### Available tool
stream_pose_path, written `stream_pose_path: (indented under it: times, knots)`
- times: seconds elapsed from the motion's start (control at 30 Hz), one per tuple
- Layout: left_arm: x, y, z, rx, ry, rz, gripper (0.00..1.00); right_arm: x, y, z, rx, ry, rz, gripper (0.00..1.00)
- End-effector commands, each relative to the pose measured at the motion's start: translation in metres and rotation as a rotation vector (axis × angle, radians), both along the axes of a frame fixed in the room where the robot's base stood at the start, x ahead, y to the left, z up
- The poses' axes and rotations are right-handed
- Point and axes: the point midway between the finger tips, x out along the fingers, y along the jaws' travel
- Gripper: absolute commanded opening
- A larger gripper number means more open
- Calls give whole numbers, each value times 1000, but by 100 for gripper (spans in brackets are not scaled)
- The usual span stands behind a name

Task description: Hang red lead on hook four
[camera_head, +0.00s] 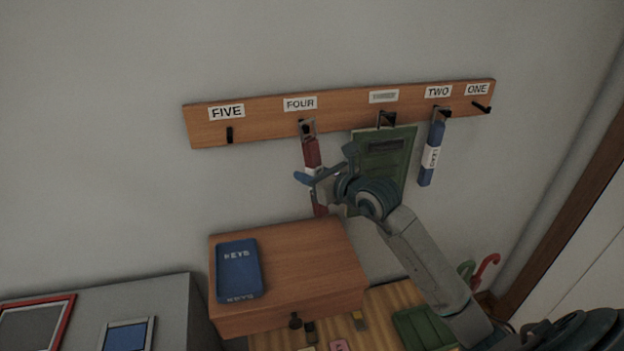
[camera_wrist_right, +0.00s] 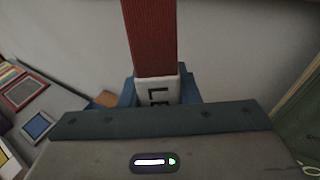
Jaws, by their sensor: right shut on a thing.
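The red lead (camera_head: 311,152) hangs upright, its metal clip at hook four (camera_head: 304,126) under the FOUR label (camera_head: 300,103). The clip overlaps the hook, but I cannot tell whether it is around it. My right gripper (camera_head: 326,177) is shut on the lead below its top. In the right wrist view, the red strap (camera_wrist_right: 150,38) runs up from a white lettered tag (camera_wrist_right: 158,92) between the blue fingers (camera_wrist_right: 160,99) of the gripper. My left gripper is not in view.
The wooden rack (camera_head: 262,123) has an empty hook five (camera_head: 229,135). A green flat item (camera_head: 397,160) hangs right of the red lead, close to my right gripper, and a blue lead (camera_head: 431,158) hangs under TWO.

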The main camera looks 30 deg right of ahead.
Motion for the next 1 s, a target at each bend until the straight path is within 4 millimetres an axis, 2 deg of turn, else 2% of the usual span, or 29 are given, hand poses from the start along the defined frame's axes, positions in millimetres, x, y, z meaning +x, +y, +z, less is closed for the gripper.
stream_pose_path:
  times: [0.5,1.0]
  knots:
    - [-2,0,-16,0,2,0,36,24,-6,-11,2,0,1,5]
    - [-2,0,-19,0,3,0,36,26,-7,-14,1,0,1,5]
